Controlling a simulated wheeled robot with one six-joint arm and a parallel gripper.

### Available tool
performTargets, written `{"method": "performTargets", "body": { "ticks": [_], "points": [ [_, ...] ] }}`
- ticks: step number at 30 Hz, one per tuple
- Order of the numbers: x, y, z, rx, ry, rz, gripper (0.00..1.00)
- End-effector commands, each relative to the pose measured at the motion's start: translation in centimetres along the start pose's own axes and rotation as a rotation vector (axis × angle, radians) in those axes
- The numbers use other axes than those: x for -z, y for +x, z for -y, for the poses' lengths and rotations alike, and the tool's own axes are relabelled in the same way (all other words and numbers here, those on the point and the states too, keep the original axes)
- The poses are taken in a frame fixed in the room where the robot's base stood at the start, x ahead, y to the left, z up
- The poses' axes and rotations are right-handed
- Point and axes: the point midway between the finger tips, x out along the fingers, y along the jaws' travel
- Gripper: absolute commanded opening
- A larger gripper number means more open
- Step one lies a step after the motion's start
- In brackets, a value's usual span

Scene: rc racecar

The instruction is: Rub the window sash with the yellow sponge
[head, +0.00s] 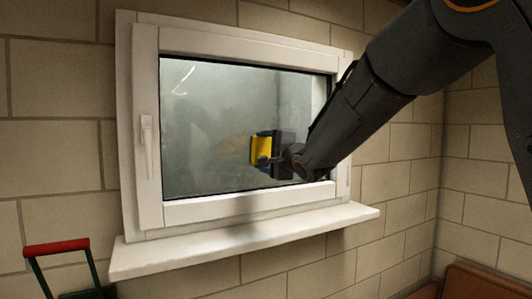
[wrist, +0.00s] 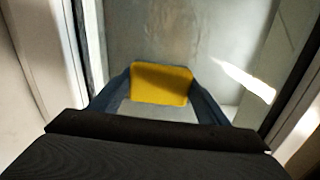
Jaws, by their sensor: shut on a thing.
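The window sash (head: 245,212) is white and closed around a smudged grey glass pane (head: 215,110), with a white handle (head: 149,147) on its left. My gripper (head: 267,153) is in front of the lower right part of the pane, shut on the yellow sponge (head: 260,149). In the wrist view the sponge (wrist: 161,84) is held between the two dark fingers of my gripper (wrist: 158,88), with the pane (wrist: 165,30) beyond it. I cannot tell whether the sponge touches the glass. My arm covers the sash's right side in part.
A white sill (head: 240,240) juts out below the window. A red-handled item (head: 56,247) stands at the lower left, and a brown object (head: 478,282) is at the lower right. Beige block walls (head: 55,150) surround the window and meet in a corner at the right.

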Motion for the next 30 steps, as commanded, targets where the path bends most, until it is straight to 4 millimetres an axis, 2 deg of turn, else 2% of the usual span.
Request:
{"method": "performTargets", "body": {
  "ticks": [1,6,13,22,30],
  "points": [
    [-0.8,0.1,0.0,0.001,0.0,0.006,0.52],
    [-2.0,0.0,-0.2,0.0,0.001,0.005,0.52],
    [-2.8,-0.1,-0.2,0.0,0.0,0.003,0.52],
    [-5.0,-0.3,-0.5,-0.002,0.0,0.002,0.52],
    [-5.8,-0.3,-0.5,-0.001,0.0,0.001,0.52]
  ]
}}
